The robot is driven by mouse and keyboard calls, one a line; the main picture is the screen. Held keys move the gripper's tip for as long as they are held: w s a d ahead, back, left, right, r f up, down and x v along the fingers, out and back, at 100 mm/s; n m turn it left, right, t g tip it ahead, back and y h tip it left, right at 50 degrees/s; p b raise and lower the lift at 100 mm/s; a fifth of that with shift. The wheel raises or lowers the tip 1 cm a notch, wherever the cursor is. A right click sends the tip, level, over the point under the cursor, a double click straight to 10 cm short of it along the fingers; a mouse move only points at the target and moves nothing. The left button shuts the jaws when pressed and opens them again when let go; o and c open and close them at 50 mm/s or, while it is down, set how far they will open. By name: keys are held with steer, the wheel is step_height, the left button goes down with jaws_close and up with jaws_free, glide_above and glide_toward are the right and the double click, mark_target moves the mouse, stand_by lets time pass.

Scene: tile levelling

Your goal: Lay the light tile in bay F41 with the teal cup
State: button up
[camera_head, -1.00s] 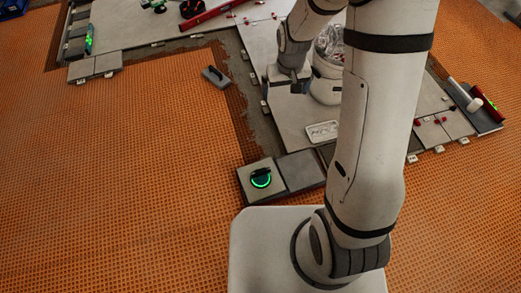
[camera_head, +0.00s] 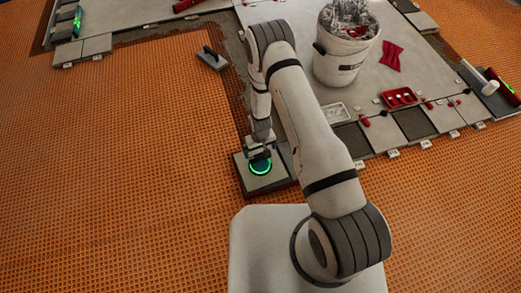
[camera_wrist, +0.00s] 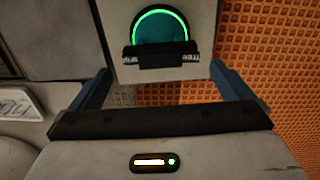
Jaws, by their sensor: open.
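The teal cup (camera_head: 261,168) has a glowing green ring and a dark handle bar. It sits on top of the light tile (camera_head: 248,182) in the head view. In the wrist view the cup (camera_wrist: 160,27) is at top centre on the pale tile (camera_wrist: 203,70). My gripper (camera_head: 260,153) is low at the cup in the head view. In the wrist view its two blue-grey fingers (camera_wrist: 161,70) are apart, one on each side of the handle bar, with nothing held. I cannot read any bay label, so bay F41 cannot be picked out.
A trowel-like float (camera_head: 212,60) lies near the bare adhesive strip. A white bucket (camera_head: 338,70) stands on the laid tiles. A red tray (camera_head: 399,97), red cloth (camera_head: 393,57) and white-headed mallet (camera_head: 490,86) lie to the right. Open orange matting (camera_head: 130,180) is at left.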

mark_target(260, 155)
step_height(260, 155, down, 7)
steer(key=shift+f+b, duration=0.1)
steer(key=shift+b, duration=1.1)
steer(key=c, duration=0.9)
steer(key=shift+o, duration=0.3)
steer(key=o, duration=0.8)
steer(key=shift+o, duration=0.2)
steer(key=shift+r, duration=0.2)
step_height(260, 155, up, 8)
steer(key=p, duration=0.3)
steer(key=shift+f, duration=0.2)
